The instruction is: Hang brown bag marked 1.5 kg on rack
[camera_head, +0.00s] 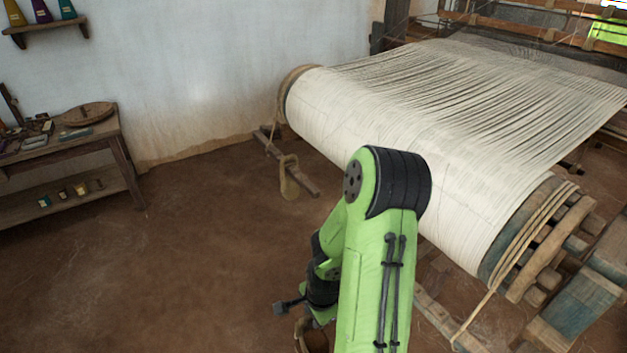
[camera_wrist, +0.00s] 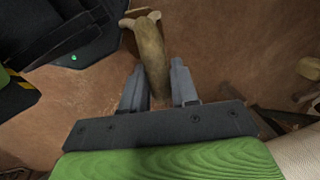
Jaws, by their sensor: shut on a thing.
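In the wrist view my gripper (camera_wrist: 156,68) has its two grey fingers on either side of the tan, rope-like neck or handle of a bag (camera_wrist: 151,48). Brown material shows beside its top end. In the head view part of a brown bag with a tan loop (camera_head: 314,341) shows at the bottom edge, mostly hidden by my green arm. No weight mark is readable. A low wooden bar (camera_head: 290,170) stands by the left end of the loom roll, with a tan bag-like shape (camera_head: 289,182) hanging on it. I cannot tell whether this bar is the rack.
The loom's white warp roll (camera_head: 400,160) fills the right side, with a roped wooden end (camera_head: 550,240) at lower right. A wooden table (camera_head: 70,140) with small items stands at left, below a wall shelf (camera_head: 45,25). The earth floor (camera_head: 170,260) between is clear.

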